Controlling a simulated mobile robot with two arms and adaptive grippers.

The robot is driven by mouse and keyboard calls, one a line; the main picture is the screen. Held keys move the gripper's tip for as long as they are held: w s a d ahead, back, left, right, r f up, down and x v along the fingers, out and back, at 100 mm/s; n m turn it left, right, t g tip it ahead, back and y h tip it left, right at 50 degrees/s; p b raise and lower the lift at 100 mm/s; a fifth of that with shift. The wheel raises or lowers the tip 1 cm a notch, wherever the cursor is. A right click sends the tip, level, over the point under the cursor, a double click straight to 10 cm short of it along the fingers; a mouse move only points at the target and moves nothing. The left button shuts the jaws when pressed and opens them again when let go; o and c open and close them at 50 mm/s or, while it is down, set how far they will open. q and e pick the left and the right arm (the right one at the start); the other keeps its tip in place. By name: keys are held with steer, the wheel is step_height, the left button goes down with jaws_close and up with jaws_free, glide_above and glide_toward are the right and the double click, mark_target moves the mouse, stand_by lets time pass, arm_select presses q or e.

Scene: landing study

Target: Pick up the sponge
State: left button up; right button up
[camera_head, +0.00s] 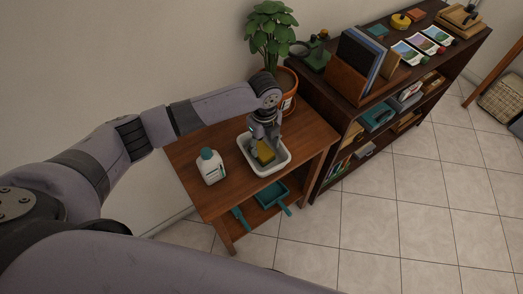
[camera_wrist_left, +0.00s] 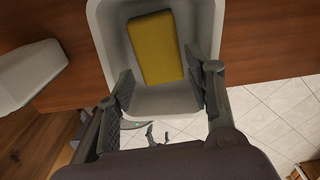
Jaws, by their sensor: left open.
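The sponge (camera_wrist_left: 155,48) is a yellow block lying in a white tub. In the head view the sponge (camera_head: 264,153) is partly covered by my left gripper (camera_head: 266,140), which is over the tub. The tub (camera_head: 249,164) stands on a small wooden table (camera_head: 191,155). In the left wrist view my left gripper (camera_wrist_left: 163,85) is open, with its fingers apart on either side of the tub's lower part. The sponge lies toward the upper part of that view, beyond or between the fingertips; I cannot tell whether they touch it. My right gripper does not show.
A potted plant (camera_head: 270,34) is behind, close to the arm. A dark shelf (camera_head: 325,92) with books and pictures stands right. A teal dustpan (camera_head: 272,195) is on the table's lower shelf. Tiled floor (camera_head: 400,215) is clear in front.

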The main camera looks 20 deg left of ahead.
mark_target(264, 152)
arm_select(q)
step_height(264, 152, down, 4)
steer(key=shift+f, duration=0.25)
steer(key=shift+c, duration=0.2)
steer(key=c, duration=0.4)
steer(key=shift+c, duration=0.2)
steer(key=shift+r, duration=0.15)
step_height(264, 152, up, 20)
steer(key=shift+b, duration=0.3)
